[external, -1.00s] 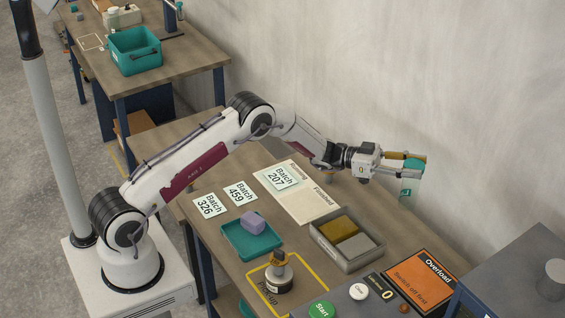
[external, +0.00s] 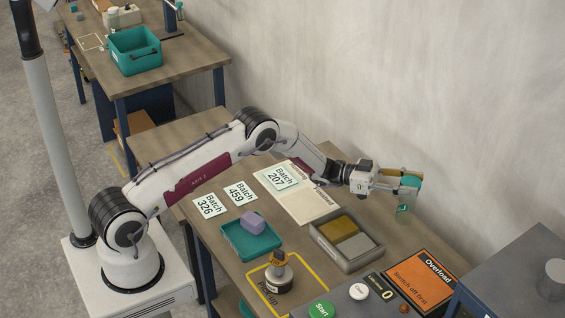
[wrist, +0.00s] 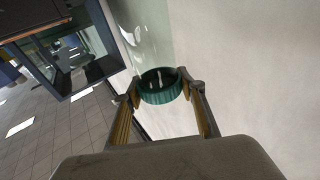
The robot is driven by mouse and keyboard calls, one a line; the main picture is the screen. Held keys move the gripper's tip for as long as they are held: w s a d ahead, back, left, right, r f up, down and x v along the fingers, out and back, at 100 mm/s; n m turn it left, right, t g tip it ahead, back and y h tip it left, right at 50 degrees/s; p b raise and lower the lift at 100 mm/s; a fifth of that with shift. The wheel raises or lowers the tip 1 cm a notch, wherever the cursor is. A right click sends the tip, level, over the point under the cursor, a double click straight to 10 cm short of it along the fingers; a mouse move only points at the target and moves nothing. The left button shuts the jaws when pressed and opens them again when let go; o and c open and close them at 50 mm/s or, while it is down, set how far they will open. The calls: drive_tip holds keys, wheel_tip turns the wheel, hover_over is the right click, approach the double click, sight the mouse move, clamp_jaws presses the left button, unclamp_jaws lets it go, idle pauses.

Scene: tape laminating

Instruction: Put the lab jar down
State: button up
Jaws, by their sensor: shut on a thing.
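The lab jar shows a teal lid (external: 410,181) in the external view, with a clear body hanging below it, faint against the table and wall. In the wrist view the jar's ribbed teal lid (wrist: 160,96) sits between the fingertips, and the clear glass body extends beyond it. My gripper (wrist: 163,87) is shut on the lid, one finger on each side. In the external view my gripper (external: 412,178) holds the jar in the air above the right rear of the table (external: 376,212), near the wall.
An orange Overload sign (external: 422,275) and a white Clear button (external: 359,291) are nearer the front right. Batch cards and a Finished sheet (external: 318,208) lie to the left. The table's rear right is bare.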

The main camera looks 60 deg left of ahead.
drive_tip(key=shift+f, duration=2)
drive_tip(key=o, duration=1.4)
drive_tip(key=shift+o, duration=0.2)
drive_tip(key=r+v, duration=0.1)
drive_tip(key=v, duration=0.6)
drive_tip(key=shift+a+f, duration=0.2)
drive_tip(key=shift+f, duration=0.15)
drive_tip(key=shift+s, duration=0.1)
